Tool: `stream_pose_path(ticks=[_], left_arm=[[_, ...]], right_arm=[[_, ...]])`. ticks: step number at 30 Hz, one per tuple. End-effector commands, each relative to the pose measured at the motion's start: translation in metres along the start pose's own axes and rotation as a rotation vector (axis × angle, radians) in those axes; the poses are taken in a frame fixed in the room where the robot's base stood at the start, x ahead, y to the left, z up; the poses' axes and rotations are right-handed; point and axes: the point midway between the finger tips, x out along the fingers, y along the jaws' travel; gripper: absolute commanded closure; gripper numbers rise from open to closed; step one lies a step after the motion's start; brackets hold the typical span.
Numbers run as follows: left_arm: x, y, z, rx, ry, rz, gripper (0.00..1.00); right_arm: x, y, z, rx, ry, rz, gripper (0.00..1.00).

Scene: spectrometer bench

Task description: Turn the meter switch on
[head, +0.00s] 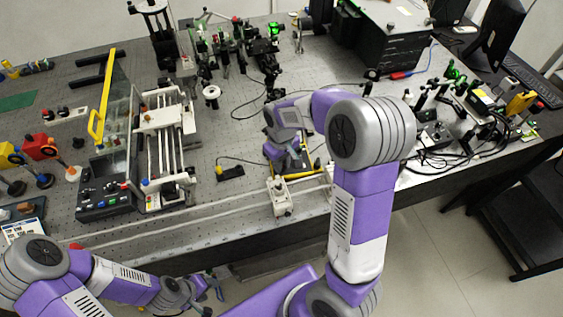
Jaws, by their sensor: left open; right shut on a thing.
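A dark device with yellow edges (317,164), which looks like the meter, lies on the bench at the middle, largely covered by my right arm. Its switch is too small and too hidden to make out. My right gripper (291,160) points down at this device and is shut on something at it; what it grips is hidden. My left gripper (212,287) is open and empty, low in the view in front of the bench's front edge, well apart from the device.
A beige box with a knob (281,197) stands near the bench's front edge, close to my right gripper. A rail instrument (165,140) and a yellow-handled clear panel (103,95) stand to the left. Optics and cables (450,135) crowd the right side.

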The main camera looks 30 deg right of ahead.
Motion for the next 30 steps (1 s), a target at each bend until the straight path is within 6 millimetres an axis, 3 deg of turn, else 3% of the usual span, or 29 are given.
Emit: stream_pose_path(ticks=[20, 21, 25, 30], left_arm=[[-0.0051, 0.0019, 0.0003, 0.000, 0.000, 0.000, 0.49], [-0.0051, 0.0019, 0.0003, 0.000, 0.000, 0.000, 0.49], [-0.0051, 0.0019, 0.0002, 0.000, 0.000, 0.000, 0.49], [-0.0051, 0.0019, 0.0002, 0.000, 0.000, 0.000, 0.49]], right_arm=[[-0.0003, 0.0001, -0.0002, 0.139, 0.001, 0.000, 1.00], [-0.0003, 0.0001, -0.0002, 0.139, 0.001, 0.000, 0.75], [-0.0003, 0.0001, -0.0002, 0.138, 0.001, 0.000, 0.55], [-0.0002, 0.0001, -0.0002, 0.138, 0.001, 0.000, 0.55]])
